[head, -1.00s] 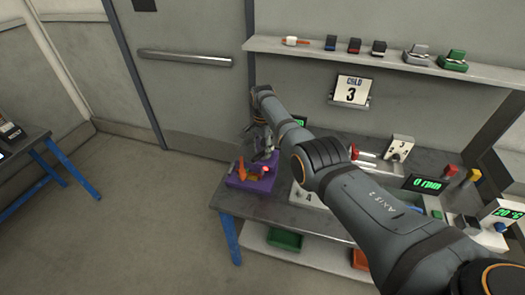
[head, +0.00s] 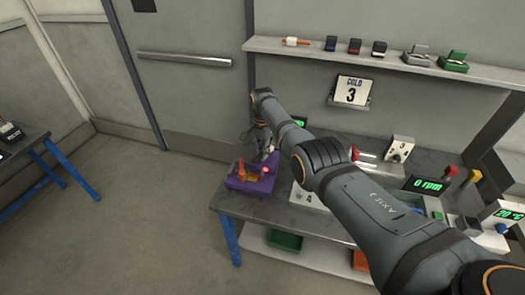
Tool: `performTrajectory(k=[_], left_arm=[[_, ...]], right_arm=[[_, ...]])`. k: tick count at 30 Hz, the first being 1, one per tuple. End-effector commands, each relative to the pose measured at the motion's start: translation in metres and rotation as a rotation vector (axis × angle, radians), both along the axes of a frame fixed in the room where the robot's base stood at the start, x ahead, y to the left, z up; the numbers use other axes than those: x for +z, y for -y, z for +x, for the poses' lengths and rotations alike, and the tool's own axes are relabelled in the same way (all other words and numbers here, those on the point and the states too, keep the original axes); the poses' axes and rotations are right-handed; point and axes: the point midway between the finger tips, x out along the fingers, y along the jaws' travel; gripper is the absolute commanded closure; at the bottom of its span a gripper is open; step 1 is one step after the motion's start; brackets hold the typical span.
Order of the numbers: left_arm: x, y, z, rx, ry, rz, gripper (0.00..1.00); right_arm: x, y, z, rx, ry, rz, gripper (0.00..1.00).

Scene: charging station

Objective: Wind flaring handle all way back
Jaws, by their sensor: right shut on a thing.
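The flaring tool is an orange piece (head: 243,171) on a purple base (head: 251,184) at the left end of the workbench. A small red part (head: 265,170) shows on its right side. My right gripper (head: 267,151) is at the top right of this tool, low over the purple base. It is shut on a part there, which looks like the handle, but the fingers and arm hide most of it. My left gripper is not in view.
The workbench (head: 270,212) carries a numbered block (head: 305,197), a dial box (head: 400,148) and an rpm display (head: 429,184). A shelf (head: 310,50) with small items runs along the wall above. Green (head: 285,240) and orange bins sit below. Open floor lies left.

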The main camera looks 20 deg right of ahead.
Motion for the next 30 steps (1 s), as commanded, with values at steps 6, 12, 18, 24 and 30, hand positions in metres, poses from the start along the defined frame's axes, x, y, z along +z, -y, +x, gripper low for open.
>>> performTrajectory(k=[6, 12, 18, 24, 30], left_arm=[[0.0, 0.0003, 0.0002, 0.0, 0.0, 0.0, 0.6], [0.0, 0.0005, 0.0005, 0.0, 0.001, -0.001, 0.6], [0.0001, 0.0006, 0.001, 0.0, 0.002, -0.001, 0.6], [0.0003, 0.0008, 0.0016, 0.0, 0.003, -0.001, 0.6], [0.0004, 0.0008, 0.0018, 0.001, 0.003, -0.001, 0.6]], right_arm=[[-0.0003, 0.0003, -0.0001, 0.109, -0.001, -0.001, 1.0], [-0.0003, 0.0003, -0.0001, 0.28, 0.0, -0.001, 1.0], [-0.0003, 0.0003, -0.0001, 0.471, -0.001, -0.001, 1.0], [-0.0003, 0.0002, -0.0001, 0.661, -0.001, -0.001, 1.0], [-0.0004, 0.0002, -0.0001, 0.85, -0.001, -0.001, 1.0]])
